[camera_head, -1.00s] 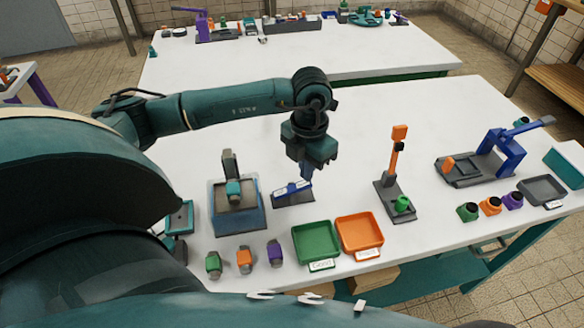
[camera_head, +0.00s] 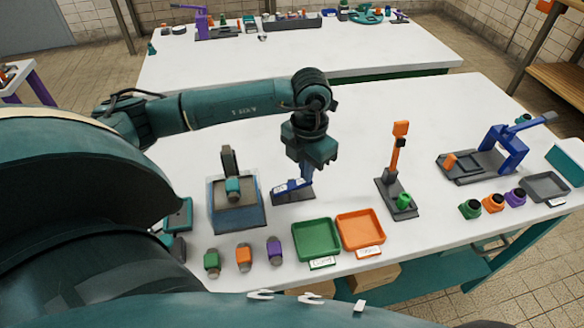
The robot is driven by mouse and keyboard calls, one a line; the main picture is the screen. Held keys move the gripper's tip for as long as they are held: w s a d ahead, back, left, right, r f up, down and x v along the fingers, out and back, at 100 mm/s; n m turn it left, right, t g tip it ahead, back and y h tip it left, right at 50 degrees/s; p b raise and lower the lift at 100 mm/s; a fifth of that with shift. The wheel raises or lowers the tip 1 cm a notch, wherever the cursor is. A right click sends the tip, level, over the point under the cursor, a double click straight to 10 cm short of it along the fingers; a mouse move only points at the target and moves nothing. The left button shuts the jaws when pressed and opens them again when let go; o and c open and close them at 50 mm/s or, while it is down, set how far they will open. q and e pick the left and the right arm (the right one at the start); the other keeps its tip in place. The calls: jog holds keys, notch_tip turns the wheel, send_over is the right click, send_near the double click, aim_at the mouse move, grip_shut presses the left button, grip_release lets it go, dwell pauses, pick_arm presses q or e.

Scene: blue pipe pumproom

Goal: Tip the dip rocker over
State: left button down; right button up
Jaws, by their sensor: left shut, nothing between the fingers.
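The dip rocker appears to be the small blue bar with white marks (camera_head: 287,186), lying on a dark flat base (camera_head: 294,197) near the middle of the near table. My left gripper (camera_head: 306,180) points down at the bar's right end, with its fingers shut and nothing held. The fingers cover part of that end; I cannot tell whether they touch it. The bar's exact tilt is too small to read. My right gripper is not in view.
A blue-walled tank (camera_head: 238,216) with a dark post stands just left. A green tray (camera_head: 316,240) and an orange tray (camera_head: 360,231) lie in front. An orange-topped lever stand (camera_head: 396,160) is to the right.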

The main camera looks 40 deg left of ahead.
pick_arm(q)
jog(key=shift+f+b, duration=0.6)
jog(key=shift+f, duration=0.35)
jog(key=shift+s+f, duration=0.1)
jog(key=shift+f, duration=0.2)
jog(key=shift+s+f+b, duration=0.1)
jog(key=shift+b, duration=0.2)
jog(key=shift+r+p, duration=0.5)
jog(key=shift+r, duration=0.15)
jog(key=shift+w+r+p, duration=0.2)
jog(key=shift+r+p, duration=2.2)
jog(key=shift+r, duration=1.5)
